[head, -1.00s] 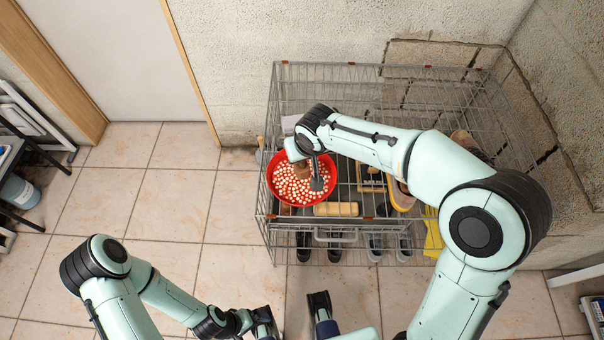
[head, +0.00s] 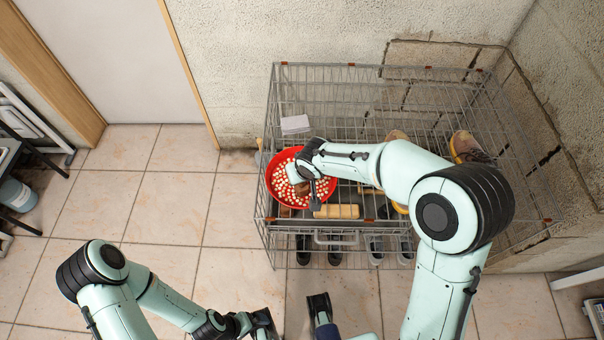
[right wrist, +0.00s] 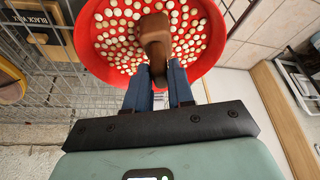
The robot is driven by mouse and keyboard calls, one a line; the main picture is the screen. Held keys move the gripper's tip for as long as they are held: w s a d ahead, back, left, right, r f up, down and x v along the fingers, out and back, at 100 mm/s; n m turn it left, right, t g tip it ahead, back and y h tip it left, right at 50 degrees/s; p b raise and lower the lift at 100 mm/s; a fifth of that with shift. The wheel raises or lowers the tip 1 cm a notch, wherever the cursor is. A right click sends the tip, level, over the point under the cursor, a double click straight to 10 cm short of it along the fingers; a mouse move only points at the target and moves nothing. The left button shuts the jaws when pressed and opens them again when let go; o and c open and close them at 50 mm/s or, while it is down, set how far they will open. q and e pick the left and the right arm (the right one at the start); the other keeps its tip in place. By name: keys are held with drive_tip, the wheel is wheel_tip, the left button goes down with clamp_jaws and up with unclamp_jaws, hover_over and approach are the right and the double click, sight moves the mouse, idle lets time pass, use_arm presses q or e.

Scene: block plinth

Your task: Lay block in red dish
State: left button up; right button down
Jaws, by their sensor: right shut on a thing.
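The red dish (head: 271,187) stands on the top of a wire cage and is dotted with small pale pieces. It also shows in the right wrist view (right wrist: 86,45). My right gripper (head: 308,188) is over the dish's right part, shut on a brown block (right wrist: 155,38). The block's far end points over the dish's middle; I cannot tell whether it touches the pieces. In the head view my right wrist hides part of the block and dish. My left gripper (head: 291,312) is low in front of the cage, its fingers apart, with nothing between them.
Shoes (head: 467,147) stand at the cage's right.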

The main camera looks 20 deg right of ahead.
drive_tip(key=c, duration=1)
unclamp_jaws()
drive_tip(key=shift+r, duration=0.25)
drive_tip(key=p+v, duration=0.1)
drive_tip(key=v, duration=1)
drive_tip(key=shift+s+r+p, duration=0.25)
drive_tip(key=shift+p, duration=0.1)
